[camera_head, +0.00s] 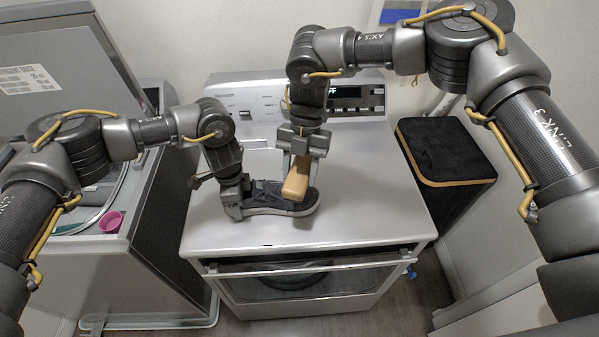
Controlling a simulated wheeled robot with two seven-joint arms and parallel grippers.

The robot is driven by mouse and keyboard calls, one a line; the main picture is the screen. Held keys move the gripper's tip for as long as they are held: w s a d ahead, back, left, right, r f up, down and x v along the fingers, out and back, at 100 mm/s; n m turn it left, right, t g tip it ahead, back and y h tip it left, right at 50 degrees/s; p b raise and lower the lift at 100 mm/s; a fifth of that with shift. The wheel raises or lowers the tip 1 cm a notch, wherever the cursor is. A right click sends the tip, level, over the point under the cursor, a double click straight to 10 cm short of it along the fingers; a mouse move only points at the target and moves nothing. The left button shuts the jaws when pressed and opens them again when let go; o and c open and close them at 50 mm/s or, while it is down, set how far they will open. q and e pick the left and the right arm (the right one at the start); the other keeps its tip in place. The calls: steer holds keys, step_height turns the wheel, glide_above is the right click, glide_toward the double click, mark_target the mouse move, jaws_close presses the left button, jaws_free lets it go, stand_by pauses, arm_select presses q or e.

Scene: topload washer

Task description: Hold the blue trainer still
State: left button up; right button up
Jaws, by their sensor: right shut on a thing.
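The blue trainer (262,198) is dark blue-grey with a grey sole. It lies on the washer's grey top (350,213), with its toe pointing right. My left gripper (233,207) is at the trainer's left end, and its fingers overlap that end in the picture. Whether they are closed on the trainer is hidden. My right gripper (299,158) points down, shut on a tan wooden block (296,181). The block's lower end is over the front part of the trainer and seems to touch it. The block's underside is hidden.
The control panel (262,102) stands behind the trainer. A black bin with a tan rim (445,150) stands to the right. At left is an open-lidded machine with a pink cup (111,222) on its edge. The machine's top is bare to the right and in front.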

steer(key=shift+f, duration=0.1)
stand_by(0.7)
steer(key=shift+f, duration=3.4)
steer(key=shift+w+d+f, duration=0.15)
steer(key=shift+w+f, duration=0.3)
steer(key=shift+w, duration=0.05)
steer(key=shift+c, duration=0.3)
steer(key=shift+w+d+f, duration=0.1)
steer(key=shift+w+d, duration=0.05)
steer(key=shift+w, duration=0.2)
steer(key=shift+w+d, duration=0.25)
steer(key=shift+w, duration=0.45)
steer(key=shift+w+d, duration=0.2)
steer(key=shift+w, duration=0.55)
steer(key=shift+w+d, duration=0.25)
steer(key=shift+w, duration=0.45)
steer(key=shift+s+a+f, duration=0.1)
steer(key=shift+s+a, duration=0.25)
steer(key=shift+s, duration=0.65)
steer(key=shift+s+a+r, duration=0.1)
steer(key=shift+s+a, duration=0.2)
steer(key=shift+s, duration=0.75)
steer(key=shift+s+a+f, duration=0.1)
steer(key=shift+s+a, duration=0.25)
steer(key=shift+s, duration=0.65)
steer(key=shift+r, duration=4.15)
arm_select(q)
steer(key=o, duration=1.4)
